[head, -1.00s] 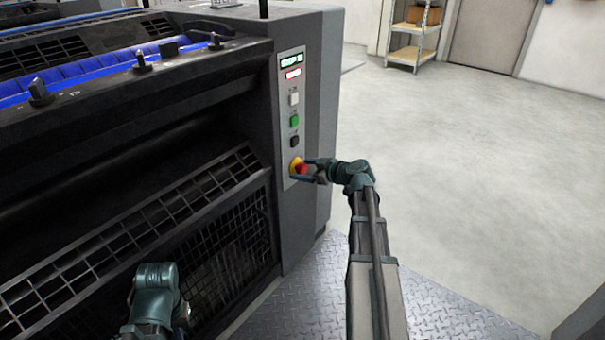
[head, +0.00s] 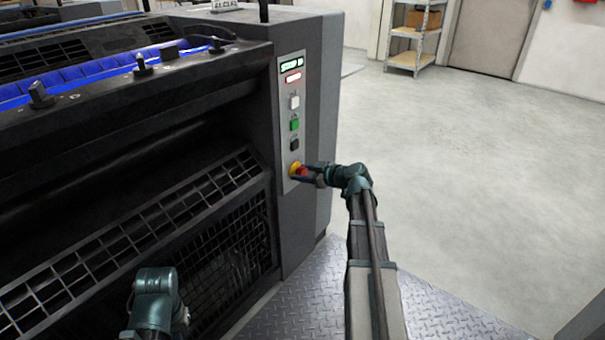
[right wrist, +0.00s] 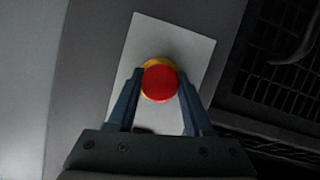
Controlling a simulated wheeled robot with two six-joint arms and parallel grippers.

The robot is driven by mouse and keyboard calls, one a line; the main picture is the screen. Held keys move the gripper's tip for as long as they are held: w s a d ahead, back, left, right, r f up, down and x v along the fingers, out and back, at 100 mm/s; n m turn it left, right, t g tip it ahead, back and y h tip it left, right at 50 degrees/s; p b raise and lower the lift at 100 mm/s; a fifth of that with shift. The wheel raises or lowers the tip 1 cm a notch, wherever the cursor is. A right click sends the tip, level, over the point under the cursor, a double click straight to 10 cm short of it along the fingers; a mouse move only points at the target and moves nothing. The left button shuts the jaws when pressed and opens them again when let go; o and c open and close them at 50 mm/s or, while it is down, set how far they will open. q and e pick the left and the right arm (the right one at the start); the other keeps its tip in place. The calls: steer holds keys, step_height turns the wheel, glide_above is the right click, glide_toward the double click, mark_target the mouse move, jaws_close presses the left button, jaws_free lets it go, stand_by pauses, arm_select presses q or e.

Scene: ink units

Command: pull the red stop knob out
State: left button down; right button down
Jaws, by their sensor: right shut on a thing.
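The red stop knob (head: 302,171) sits on a yellow collar (head: 294,168) at the bottom of the light control panel (head: 291,100) on the machine's end face. My right gripper (head: 304,172) reaches it from the right and is shut on it. In the right wrist view the red knob (right wrist: 160,84) lies between the two fingers of the right gripper (right wrist: 159,92), with the yellow collar showing behind its upper edge. The left arm shows at the lower left of the head view; its fingers are not in view.
Above the knob are a black button (head: 295,144), a green button (head: 294,124), a white button (head: 294,102) and a lit display (head: 291,65). A mesh guard (head: 225,250) is left of the panel. Open floor (head: 460,170) lies to the right.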

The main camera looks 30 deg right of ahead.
steer(key=shift+s+d, duration=0.35)
steer(key=shift+s, duration=0.55)
steer(key=shift+c, duration=1.5)
jaws_free()
steer(key=p+v, duration=0.5)
steer(key=v, duration=0.9)
steer(key=shift+w, duration=0.1)
